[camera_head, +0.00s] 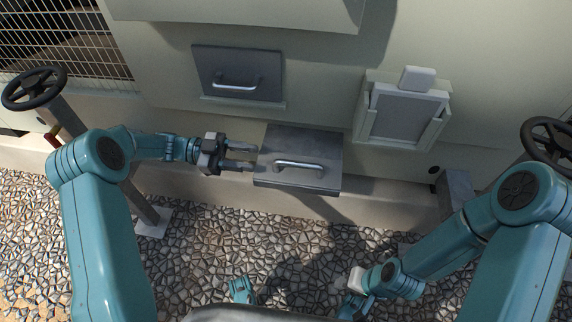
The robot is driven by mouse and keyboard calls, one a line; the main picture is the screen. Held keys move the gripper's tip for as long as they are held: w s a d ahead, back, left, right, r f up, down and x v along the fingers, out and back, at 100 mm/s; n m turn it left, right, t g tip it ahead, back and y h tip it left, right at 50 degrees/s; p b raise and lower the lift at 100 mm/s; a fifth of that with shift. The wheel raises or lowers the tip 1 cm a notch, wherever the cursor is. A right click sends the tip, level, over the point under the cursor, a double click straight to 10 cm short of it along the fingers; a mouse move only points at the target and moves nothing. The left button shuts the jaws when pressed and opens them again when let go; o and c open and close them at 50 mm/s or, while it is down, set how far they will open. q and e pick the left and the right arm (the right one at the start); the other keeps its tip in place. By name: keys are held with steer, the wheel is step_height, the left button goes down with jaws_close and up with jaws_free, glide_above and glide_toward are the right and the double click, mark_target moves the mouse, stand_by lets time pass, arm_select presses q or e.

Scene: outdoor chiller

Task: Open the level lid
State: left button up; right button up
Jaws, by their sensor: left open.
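The level lid (322,146) is a dark grey, flat-topped cover that juts out from the pale chiller wall. It looks closed. A silver bar handle (299,164) runs across it near its front edge. My left gripper (250,157) is just left of the lid, its two fingers pointing right towards it. The fingers are apart with nothing between them. I cannot tell whether a fingertip touches the lid's left edge. My right arm reaches in from the right, low in the view, and its gripper fingers do not show.
An upright dark grey panel (226,60) with its own silver handle is on the wall above left. A pale framed holder (404,112) is at the upper right. Black handwheels stand at the left (34,88) and right (548,143). Stone paving (215,245) lies below.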

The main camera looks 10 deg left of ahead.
mark_target(286, 161)
arm_select(q)
steer(key=d+b, duration=0.2)
steer(key=d, duration=0.8)
steer(key=shift+d, duration=0.1)
jaws_close()
